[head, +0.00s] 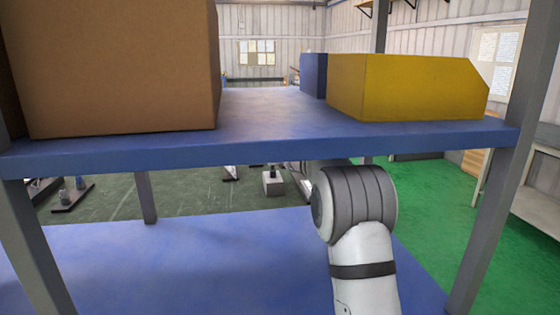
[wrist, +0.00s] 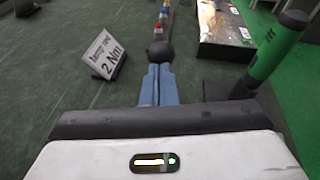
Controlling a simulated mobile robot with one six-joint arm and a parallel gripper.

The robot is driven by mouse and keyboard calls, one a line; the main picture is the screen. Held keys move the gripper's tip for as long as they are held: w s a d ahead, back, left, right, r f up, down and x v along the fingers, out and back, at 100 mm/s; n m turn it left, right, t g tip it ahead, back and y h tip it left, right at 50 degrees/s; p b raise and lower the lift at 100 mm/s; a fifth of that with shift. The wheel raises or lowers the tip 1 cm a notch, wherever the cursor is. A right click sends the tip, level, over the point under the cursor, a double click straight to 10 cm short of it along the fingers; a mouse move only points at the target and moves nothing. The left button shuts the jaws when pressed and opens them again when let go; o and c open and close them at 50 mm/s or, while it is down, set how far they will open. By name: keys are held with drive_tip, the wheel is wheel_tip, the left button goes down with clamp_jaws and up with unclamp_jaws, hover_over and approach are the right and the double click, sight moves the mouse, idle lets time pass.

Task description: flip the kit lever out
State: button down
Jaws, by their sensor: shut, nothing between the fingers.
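In the wrist view, my gripper (wrist: 159,72) is shut and empty, its blue-grey fingers together and pointing away. I cannot tell for sure whether the knob belongs to the kit lever. The head view shows no lever, and my gripper is hidden there.
In the wrist view, a sign reading 2 Nm (wrist: 107,53) stands left, a green-handled tool (wrist: 277,47) right, and a pale panel (wrist: 227,25) behind. In the head view, a blue shelf (head: 265,110) bears a cardboard box (head: 115,65) and a yellow bin (head: 405,88).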

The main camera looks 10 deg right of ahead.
drive_tip(key=shift+w+r+p, duration=0.15)
drive_tip(key=shift+w+p, duration=0.45)
drive_tip(key=shift+w, duration=0.25)
drive_tip(key=shift+w+r+p, duration=0.15)
drive_tip(key=shift+w+p, duration=0.45)
drive_tip(key=shift+w, duration=0.2)
drive_tip(key=shift+w+r+p, duration=0.25)
drive_tip(key=shift+r+p, duration=0.15)
drive_tip(key=shift+p, duration=0.05)
drive_tip(key=shift+r, duration=0.1)
drive_tip(key=f+b+v, duration=0.1)
drive_tip(key=b+v, duration=0.3)
drive_tip(key=v, duration=0.3)
drive_tip(key=shift+s+d, duration=0.3)
drive_tip(key=shift+s, duration=0.15)
